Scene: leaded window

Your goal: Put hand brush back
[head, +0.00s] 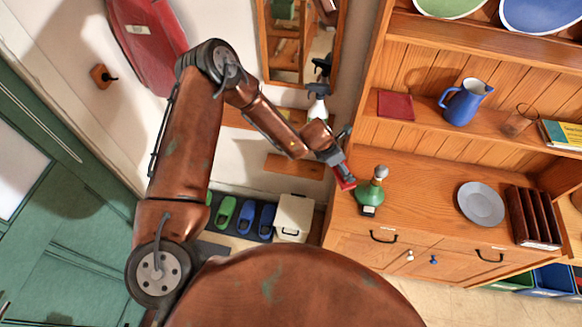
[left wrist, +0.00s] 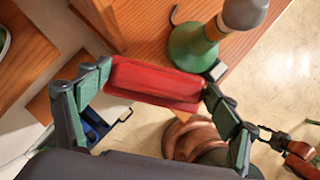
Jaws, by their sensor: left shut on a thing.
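My left gripper (head: 343,172) is shut on a red block-like piece, which I take to be the hand brush (head: 346,185). In the left wrist view the brush (left wrist: 155,84) lies across between the two fingers (left wrist: 150,95), its smooth red side showing. No bristles can be made out. The gripper holds it at the left end of the wooden dresser's worktop (head: 410,185), just left of a green bell-shaped thing with a grey knob (head: 370,195). Copper and dark parts at the right edge of the left wrist view (left wrist: 300,150) may be my right arm; its fingers are unclear.
A grey plate (head: 481,204) and a dark slotted rack (head: 533,217) stand further right on the worktop. The shelf above bears a blue jug (head: 465,101) and a dark red flat thing (head: 396,105). A white box (head: 294,217) and several slippers (head: 246,217) are below left.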

